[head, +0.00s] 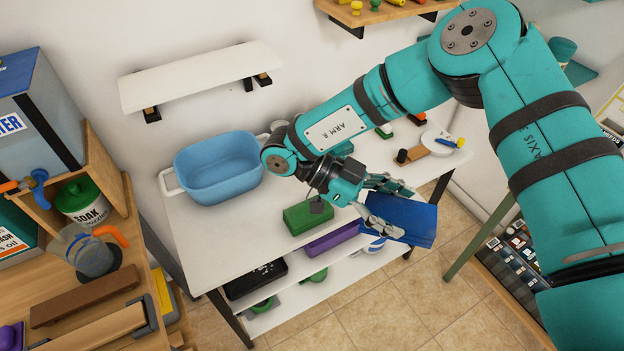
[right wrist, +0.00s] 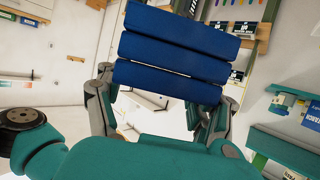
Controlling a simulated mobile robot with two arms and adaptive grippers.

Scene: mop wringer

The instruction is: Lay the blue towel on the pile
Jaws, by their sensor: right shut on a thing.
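The blue towel (head: 412,218) is a folded, layered bundle. A green folded towel (head: 308,216) lies near the table's front edge, left of my gripper. Which of these is the pile is unclear. My left gripper is out of view.
A light blue basin (head: 218,168) stands on the table's left part. A black tray (head: 256,279) sits on the shelf below. A wooden bench (head: 85,290) stands left, a wall shelf (head: 200,75) above.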

